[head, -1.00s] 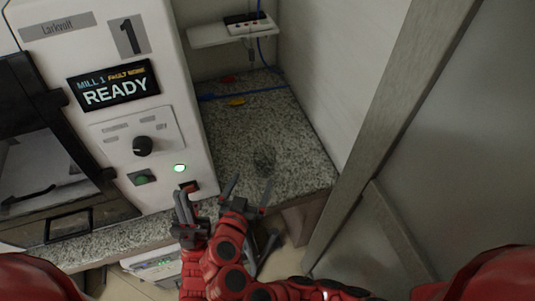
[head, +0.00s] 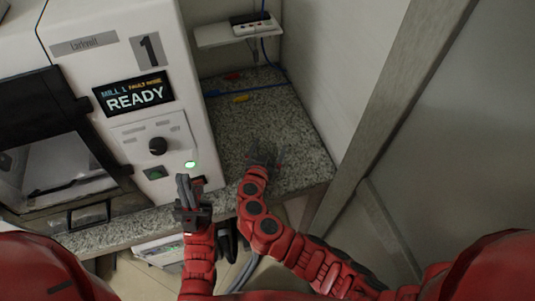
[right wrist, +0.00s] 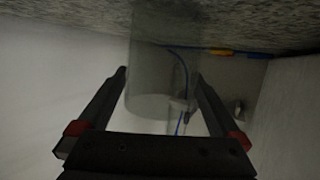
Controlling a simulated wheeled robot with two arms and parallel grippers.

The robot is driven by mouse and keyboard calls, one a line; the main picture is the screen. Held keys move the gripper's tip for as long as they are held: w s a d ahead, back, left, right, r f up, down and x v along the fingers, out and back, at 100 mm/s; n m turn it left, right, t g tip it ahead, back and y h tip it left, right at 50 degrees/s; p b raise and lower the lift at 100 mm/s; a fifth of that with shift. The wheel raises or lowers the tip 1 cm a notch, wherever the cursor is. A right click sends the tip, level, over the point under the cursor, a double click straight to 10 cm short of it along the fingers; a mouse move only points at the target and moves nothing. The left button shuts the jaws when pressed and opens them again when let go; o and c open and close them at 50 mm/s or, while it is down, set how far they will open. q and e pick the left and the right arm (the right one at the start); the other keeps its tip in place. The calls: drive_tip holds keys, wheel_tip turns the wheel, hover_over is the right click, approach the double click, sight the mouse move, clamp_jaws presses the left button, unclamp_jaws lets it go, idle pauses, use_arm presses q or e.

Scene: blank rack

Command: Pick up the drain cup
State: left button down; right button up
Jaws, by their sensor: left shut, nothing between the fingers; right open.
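The drain cup is a clear, see-through cup (right wrist: 160,75). In the right wrist view, which shows the scene upside down, it stands on the granite counter between the two fingers of my right gripper (right wrist: 160,88). The fingers are open, one on each side; I cannot tell whether either touches the cup. In the head view my right gripper (head: 265,155) is low over the counter, and the cup cannot be made out clearly there. My left gripper (head: 186,190) is shut and empty in front of the mill's lower right corner.
The white mill (head: 150,110) with a READY display stands left of the counter (head: 290,130). A wall and a grey post (head: 385,110) bound the right side. A blue cable and a yellow piece (head: 241,98) lie behind, below a small shelf (head: 225,34) with a power strip.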

drive_tip(key=shift+w+d+f, duration=0.15)
drive_tip(key=shift+w+f, duration=0.05)
drive_tip(key=shift+w, duration=0.4)
drive_tip(key=c, duration=1.2)
drive_tip(key=shift+o, duration=0.2)
drive_tip(key=shift+r, duration=0.1)
